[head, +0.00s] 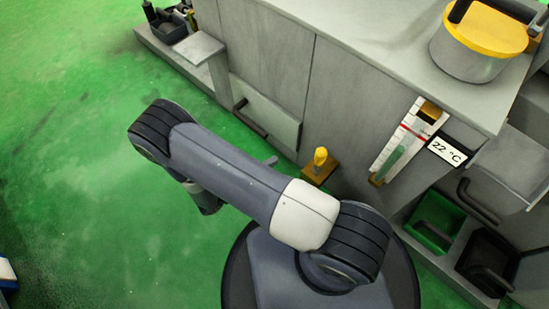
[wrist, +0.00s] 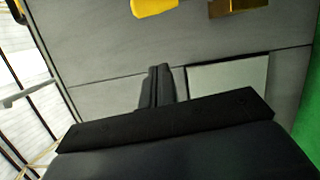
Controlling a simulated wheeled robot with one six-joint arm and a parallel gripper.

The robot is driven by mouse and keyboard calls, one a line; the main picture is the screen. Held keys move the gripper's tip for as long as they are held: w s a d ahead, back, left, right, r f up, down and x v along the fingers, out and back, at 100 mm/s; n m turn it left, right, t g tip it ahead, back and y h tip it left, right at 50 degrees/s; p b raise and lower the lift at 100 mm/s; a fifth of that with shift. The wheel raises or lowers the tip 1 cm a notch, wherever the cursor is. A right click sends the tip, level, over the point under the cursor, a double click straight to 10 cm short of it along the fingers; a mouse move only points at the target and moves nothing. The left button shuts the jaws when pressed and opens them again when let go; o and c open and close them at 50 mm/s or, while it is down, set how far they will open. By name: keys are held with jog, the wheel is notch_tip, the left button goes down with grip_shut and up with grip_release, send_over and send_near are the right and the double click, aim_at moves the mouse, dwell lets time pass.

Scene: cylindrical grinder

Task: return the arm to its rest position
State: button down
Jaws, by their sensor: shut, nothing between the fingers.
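My arm (head: 235,178) reaches from my base toward the left in the head view, bent at a dark joint, over the green floor. The end of the arm hangs below that joint and is mostly hidden by the arm itself. In the wrist view my gripper (wrist: 160,70) shows as two dark fingers close together, shut and empty. They point toward the grey machine front (wrist: 110,50), with no contact visible. I cannot tell the exact gap to the front.
The grey machine (head: 270,55) runs along the right. Its front has a panel with a dark handle (head: 250,119), a yellow knob (head: 320,157) and a 22 °C display (head: 446,151). Green (head: 434,222) and black bins (head: 486,262) stand lower right. Green floor (head: 80,190) is open at left.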

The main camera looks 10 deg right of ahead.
dwell(0.5)
jog(key=b+x, duration=0.3)
jog(key=x, duration=0.7)
jog(key=shift+w+a+f+n+t+h, duration=0.2)
jog(key=shift+f+n, duration=0.55)
jog(key=shift+n, duration=0.4)
jog(key=shift+w+a+f+n+t+h, duration=0.1)
jog(key=shift+w+f+n+t+h, duration=0.1)
jog(key=shift+f+n, duration=0.7)
jog(key=shift+w+a+f+n+t+h, duration=0.2)
jog(key=shift+f+n, duration=0.35)
jog(key=shift+n, duration=0.8)
jog(key=shift+r+p, duration=0.1)
jog(key=shift+p, duration=0.2)
